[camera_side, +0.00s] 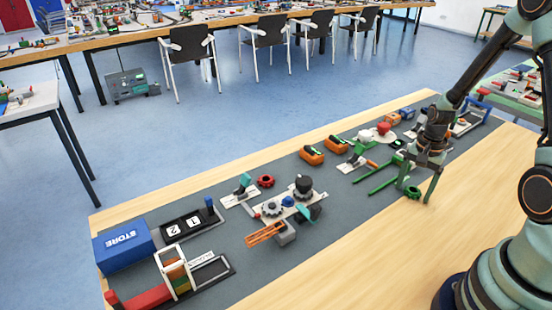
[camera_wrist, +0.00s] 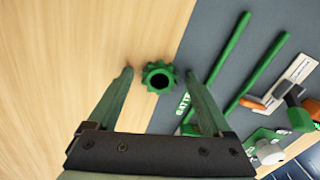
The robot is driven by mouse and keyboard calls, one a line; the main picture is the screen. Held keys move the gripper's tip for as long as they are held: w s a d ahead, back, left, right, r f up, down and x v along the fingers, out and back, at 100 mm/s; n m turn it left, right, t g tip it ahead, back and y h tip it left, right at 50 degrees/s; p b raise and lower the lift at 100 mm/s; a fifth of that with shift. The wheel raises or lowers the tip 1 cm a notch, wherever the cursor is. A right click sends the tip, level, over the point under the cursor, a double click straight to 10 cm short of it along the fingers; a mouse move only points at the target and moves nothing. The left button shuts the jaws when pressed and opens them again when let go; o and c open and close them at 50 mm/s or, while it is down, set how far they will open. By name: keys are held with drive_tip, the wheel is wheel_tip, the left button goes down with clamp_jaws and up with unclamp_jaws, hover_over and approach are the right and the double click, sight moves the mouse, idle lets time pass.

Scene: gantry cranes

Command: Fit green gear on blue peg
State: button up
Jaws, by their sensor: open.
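The green gear (camera_side: 411,191) lies near the front edge of the grey mat, beside the green rails. A small blue piece (camera_side: 287,201), which looks like the blue peg, stands on a white plate between a grey gear and a black gear.
Two green rails (camera_wrist: 228,50) lie beside the gear on the grey mat (camera_wrist: 205,30). Orange blocks (camera_side: 311,155), a red ring (camera_side: 266,181) and a blue STORE box (camera_side: 124,244) stand further left. The wooden front strip (camera_side: 350,255) is mostly clear.

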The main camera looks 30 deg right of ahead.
clamp_jaws()
drive_tip(key=shift+r, duration=0.2)
